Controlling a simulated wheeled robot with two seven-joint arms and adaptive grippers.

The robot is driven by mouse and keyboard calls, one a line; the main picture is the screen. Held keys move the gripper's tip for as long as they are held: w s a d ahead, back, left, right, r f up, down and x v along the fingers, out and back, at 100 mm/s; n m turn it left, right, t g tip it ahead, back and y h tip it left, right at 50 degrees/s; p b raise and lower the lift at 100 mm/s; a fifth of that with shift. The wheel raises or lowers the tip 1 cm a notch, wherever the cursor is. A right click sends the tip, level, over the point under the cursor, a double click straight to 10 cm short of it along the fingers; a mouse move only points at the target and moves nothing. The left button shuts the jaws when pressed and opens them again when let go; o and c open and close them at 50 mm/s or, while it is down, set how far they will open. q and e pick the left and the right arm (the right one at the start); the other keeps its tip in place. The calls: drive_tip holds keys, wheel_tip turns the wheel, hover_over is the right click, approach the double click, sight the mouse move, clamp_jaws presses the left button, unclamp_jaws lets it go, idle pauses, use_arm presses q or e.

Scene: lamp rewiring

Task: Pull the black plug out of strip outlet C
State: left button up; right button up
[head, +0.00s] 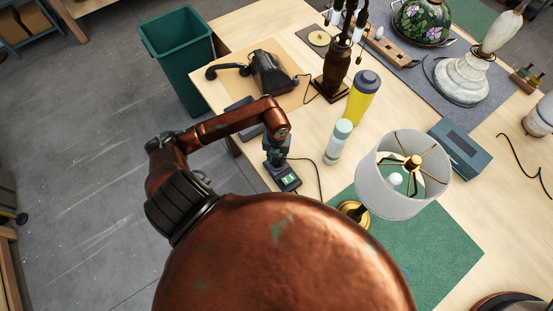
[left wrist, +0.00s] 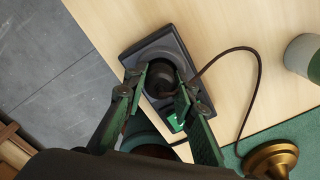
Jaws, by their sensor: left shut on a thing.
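The dark grey outlet strip (head: 289,181) lies near the table's left edge, with a lit green panel at its near end. Its middle is hidden under my left arm in the head view. In the left wrist view the strip (left wrist: 133,60) shows a round dark outlet; no letter is readable. The black plug (left wrist: 160,78) sits at that outlet, its brown cord curving off to the right. My left gripper (head: 278,158) points down over the strip. In the left wrist view its fingers (left wrist: 160,84) are shut on the plug from both sides. I cannot tell how deep the plug sits.
A pale green bottle (head: 338,141) and a yellow bottle (head: 362,97) stand right of the strip. A lamp with a white shade (head: 390,184) and brass base stands on the green mat (head: 450,255).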

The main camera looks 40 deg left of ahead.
use_arm(q)
drive_tip(key=shift+r+p, duration=1.55)
drive_tip(key=shift+r, duration=0.7)
